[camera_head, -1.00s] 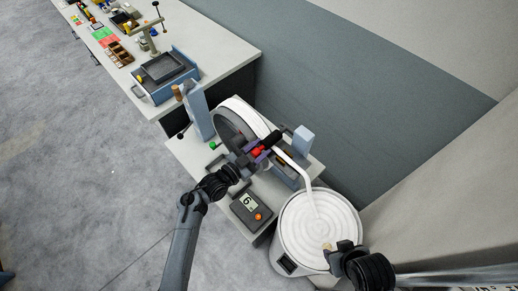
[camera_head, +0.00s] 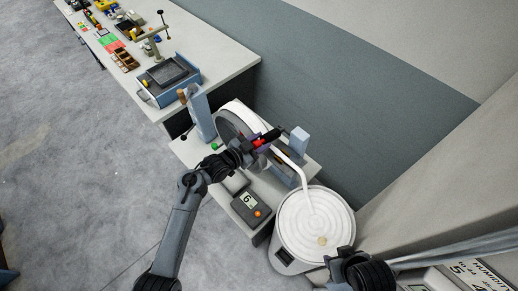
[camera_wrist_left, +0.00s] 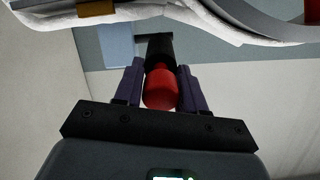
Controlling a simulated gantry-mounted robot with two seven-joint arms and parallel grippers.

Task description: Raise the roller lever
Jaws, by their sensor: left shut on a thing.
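The roller lever has a red grip (camera_head: 258,143) and a black shaft; it stands at the roller machine in the middle of the head view. In the left wrist view the red grip (camera_wrist_left: 160,88) sits between my two purple fingers, with the black shaft (camera_wrist_left: 157,52) running on beyond it. My left gripper (camera_head: 262,146) is shut on the red grip. The lever's pivot is hidden. Behind it is the large drum (camera_head: 226,127) with white fibre on it. My right gripper (camera_head: 342,258) is by the can at the lower right; its fingers are not clear.
A display box (camera_head: 249,203) reading 6 stands in front. A long bench (camera_head: 226,67) with several items is behind left. Open floor lies left.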

